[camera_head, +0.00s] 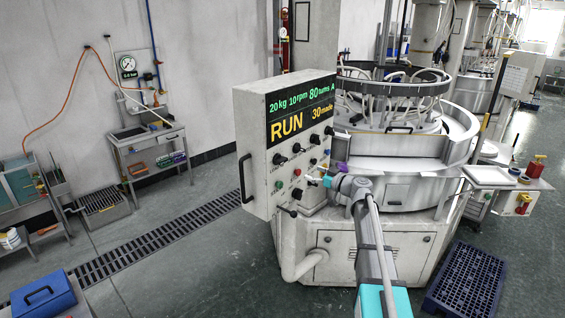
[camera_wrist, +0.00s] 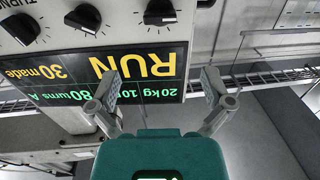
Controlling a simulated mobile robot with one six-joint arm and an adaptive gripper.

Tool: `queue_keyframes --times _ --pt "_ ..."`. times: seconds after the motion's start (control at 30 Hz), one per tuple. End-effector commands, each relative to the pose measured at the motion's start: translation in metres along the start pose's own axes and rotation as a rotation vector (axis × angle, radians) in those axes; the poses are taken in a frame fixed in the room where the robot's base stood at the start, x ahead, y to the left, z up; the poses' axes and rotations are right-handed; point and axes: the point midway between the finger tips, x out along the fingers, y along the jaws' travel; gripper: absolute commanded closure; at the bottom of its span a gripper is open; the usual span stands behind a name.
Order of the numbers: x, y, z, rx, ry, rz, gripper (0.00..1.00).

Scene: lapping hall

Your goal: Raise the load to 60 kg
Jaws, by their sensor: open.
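The control panel (camera_head: 258,190) is a pale box on the round lapping machine. Its display (camera_head: 300,108) reads 20 kg, 10 rpm, 80 turns A, RUN and 30 made. Several black knobs, such as the leftmost one (camera_head: 280,158), sit below the display. Their labels are too small to read surely. In the wrist view the panel is upside down, with the display (camera_wrist: 100,75) and a black knob (camera_wrist: 160,12) near the top. My gripper (camera_wrist: 160,85) is open and empty, its fingers apart in front of the display. In the head view my gripper (camera_head: 323,180) is small, near the panel's lower right.
Coloured buttons (camera_head: 279,184) and a side handle (camera_head: 244,178) are on the panel. A white tray (camera_head: 490,176) and blue pallet (camera_head: 466,280) are at right.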

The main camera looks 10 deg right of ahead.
Motion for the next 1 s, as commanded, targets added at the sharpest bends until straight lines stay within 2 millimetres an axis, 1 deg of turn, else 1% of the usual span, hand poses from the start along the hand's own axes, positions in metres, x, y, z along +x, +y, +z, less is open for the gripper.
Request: queue_keyframes --times 0.27,0.47,1.0 --pt "0.007 0.000 0.000 0.001 -0.001 -0.002 0.00" --pt "0.024 0.001 0.000 0.001 -0.001 -0.002 0.00" --pt "0.105 0.001 0.000 0.001 -0.001 -0.003 0.00"
